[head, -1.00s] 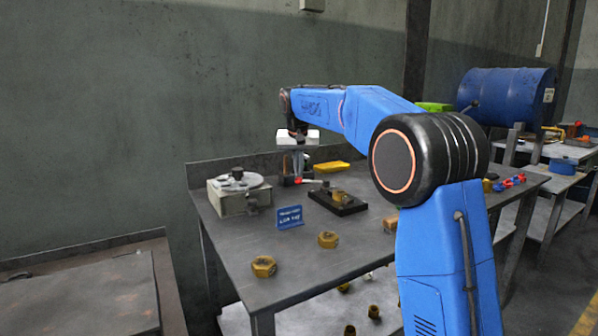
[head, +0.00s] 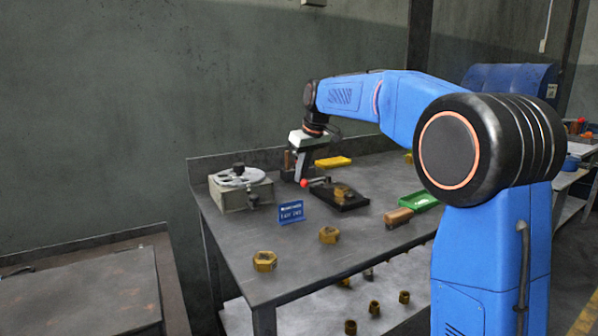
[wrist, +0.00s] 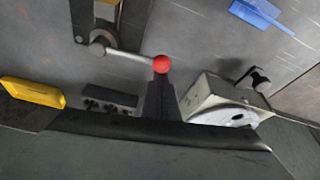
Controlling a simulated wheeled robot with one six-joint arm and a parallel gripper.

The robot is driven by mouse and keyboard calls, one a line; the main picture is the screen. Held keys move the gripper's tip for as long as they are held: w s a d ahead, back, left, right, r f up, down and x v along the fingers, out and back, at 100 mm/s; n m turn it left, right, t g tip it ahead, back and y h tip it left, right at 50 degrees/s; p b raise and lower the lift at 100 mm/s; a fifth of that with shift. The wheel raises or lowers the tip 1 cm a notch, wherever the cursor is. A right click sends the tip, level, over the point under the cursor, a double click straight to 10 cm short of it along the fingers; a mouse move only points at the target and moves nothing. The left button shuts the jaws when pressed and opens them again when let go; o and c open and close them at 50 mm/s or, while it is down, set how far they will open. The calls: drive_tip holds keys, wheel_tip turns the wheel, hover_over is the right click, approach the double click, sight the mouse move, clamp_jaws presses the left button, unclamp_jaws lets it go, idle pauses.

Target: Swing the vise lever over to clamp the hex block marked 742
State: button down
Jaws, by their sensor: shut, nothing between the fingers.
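The vise (head: 348,204) is a low black fixture on the bench, holding a brass hex block (head: 342,190); its marking is not readable here. The lever's red knob (head: 304,183) is left of the vise. In the wrist view the lever (wrist: 130,55) is a pale rod running from a round pivot (wrist: 98,45) at left to the red knob (wrist: 161,64). My gripper (head: 302,182) is shut and empty, tilted downward, its tip right at the knob. The wrist view also shows the dark tip just below the knob; I cannot tell whether they touch.
A grey device with a wheel (head: 242,192) stands left of my gripper. A blue sign (head: 290,212), loose hex nuts (head: 265,261), and a wooden-handled item (head: 398,217) are on the bench. A yellow tray (head: 333,162) and green tray (head: 418,202) lie behind and right.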

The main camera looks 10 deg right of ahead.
drive_tip(key=shift+s+d+n+y, duration=0.3)
drive_tip(key=shift+s+n, duration=0.5)
drive_tip(key=shift+n, duration=0.2)
drive_tip(key=shift+s+d+n+g+y, duration=0.15)
drive_tip(key=shift+s+d+n+g, duration=0.1)
drive_tip(key=shift+s+n, duration=0.3)
drive_tip(key=shift+s+d+n+g+y, duration=0.15)
drive_tip(key=shift+s+d+n, duration=0.2)
drive_tip(key=shift+n, duration=0.3)
drive_tip(key=shift+s+d, duration=0.2)
drive_tip(key=shift+s, duration=0.3)
drive_tip(key=shift+s+d, duration=0.5)
drive_tip(key=shift+d+f, duration=0.1)
drive_tip(key=a, duration=0.1)
drive_tip(key=w+a, duration=0.1)
drive_tip(key=a+r, duration=0.1)
drive_tip(key=shift+w+a, duration=0.35)
drive_tip(key=shift+w, duration=0.05)
drive_tip(key=v, duration=1)
drive_tip(key=shift+w+d, duration=0.2)
drive_tip(key=shift+w, duration=0.15)
